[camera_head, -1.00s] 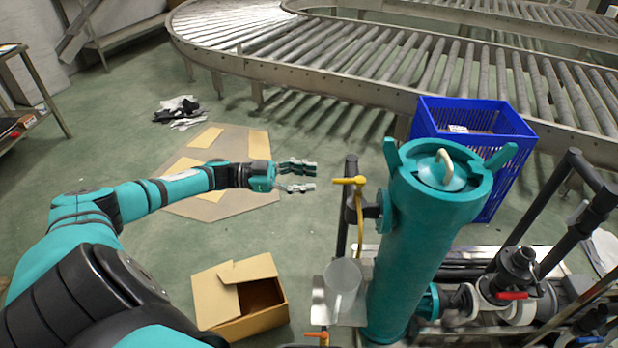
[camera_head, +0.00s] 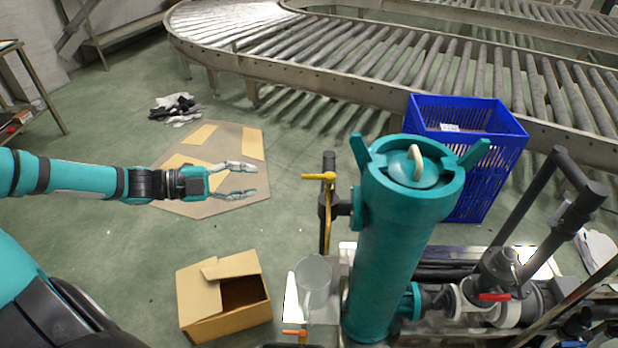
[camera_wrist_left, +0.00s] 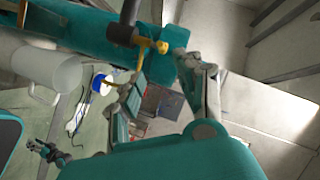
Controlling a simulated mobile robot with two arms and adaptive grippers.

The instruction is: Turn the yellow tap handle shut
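The yellow tap handle (camera_head: 320,177) sits on top of a dark upright pipe beside the tall teal cylinder (camera_head: 393,250). Its longer end points left. A yellow hose hangs below it. My left gripper (camera_head: 250,179) is open and empty, left of the handle, with a clear gap between them. In the left wrist view the handle (camera_wrist_left: 150,46) shows beyond the open left gripper (camera_wrist_left: 168,92), near the teal cylinder. A small dark and teal gripper (camera_wrist_left: 48,153), apparently my right one, shows at the lower left of that view; its finger state is unclear.
A clear jug (camera_head: 314,283) stands below the tap. An open cardboard box (camera_head: 222,300) lies on the floor to its left. A blue crate (camera_head: 485,165) stands behind the cylinder. Pipes with a red handle (camera_head: 494,297) fill the right.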

